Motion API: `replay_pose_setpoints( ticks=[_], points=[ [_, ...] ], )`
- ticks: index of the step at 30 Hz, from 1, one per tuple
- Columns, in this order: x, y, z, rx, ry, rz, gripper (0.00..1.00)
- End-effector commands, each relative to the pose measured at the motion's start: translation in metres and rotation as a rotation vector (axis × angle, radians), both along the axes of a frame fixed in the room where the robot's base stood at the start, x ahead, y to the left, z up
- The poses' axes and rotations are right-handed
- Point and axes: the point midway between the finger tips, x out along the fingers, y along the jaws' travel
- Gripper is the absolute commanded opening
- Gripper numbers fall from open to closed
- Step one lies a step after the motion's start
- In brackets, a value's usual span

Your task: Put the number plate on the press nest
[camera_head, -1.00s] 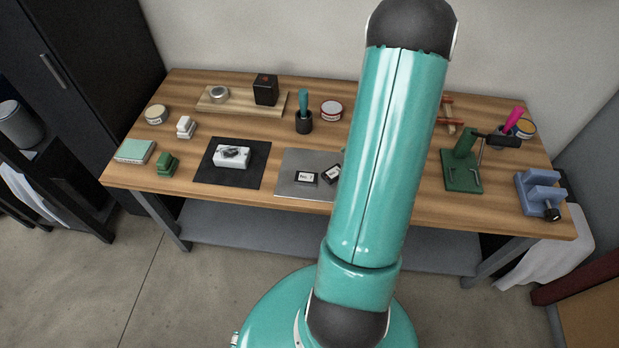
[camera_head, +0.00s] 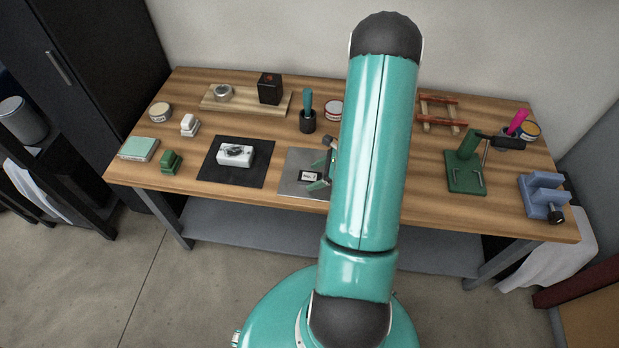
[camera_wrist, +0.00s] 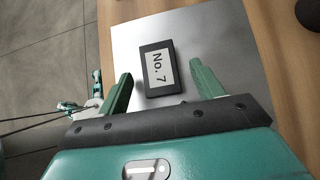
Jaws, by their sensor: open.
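The number plate (camera_wrist: 158,68), a dark block with a white "No. 7" label, lies flat on a grey metal sheet (camera_wrist: 205,35) in the wrist view. My gripper (camera_wrist: 161,68) is open; its two green fingers stand either side of the plate in the picture, without visible contact. In the head view my gripper (camera_head: 322,163) is over the sheet, partly behind my arm. One plate (camera_head: 309,177) shows there beside the fingers; I cannot tell whether it is the No. 7. The green press (camera_head: 467,172) stands at the right, its base showing small bracket-like rails, probably the nest.
A blue vise (camera_head: 543,195) stands right of the press, and a red and wooden rack (camera_head: 440,112) behind it. A black mat (camera_head: 213,175) with a white block (camera_head: 236,154) lies left of the sheet. Bare wood lies between my arm and the press.

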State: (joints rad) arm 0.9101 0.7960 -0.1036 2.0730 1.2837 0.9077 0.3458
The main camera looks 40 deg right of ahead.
Motion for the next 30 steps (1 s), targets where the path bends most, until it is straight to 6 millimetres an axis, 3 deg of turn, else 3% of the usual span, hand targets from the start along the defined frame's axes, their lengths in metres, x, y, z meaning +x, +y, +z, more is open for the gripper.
replay_pose_setpoints(
  ticks=[8, 16, 18, 30],
  points=[
    [0.003, 0.002, -0.003, -0.001, -0.001, 0.0, 0.66],
    [0.003, 0.002, -0.003, -0.001, -0.001, 0.0, 0.15],
    [0.003, 0.002, -0.003, -0.001, -0.001, 0.0, 0.08],
    [0.003, 0.001, 0.007, -0.002, -0.002, 0.0, 0.08]
  ],
)
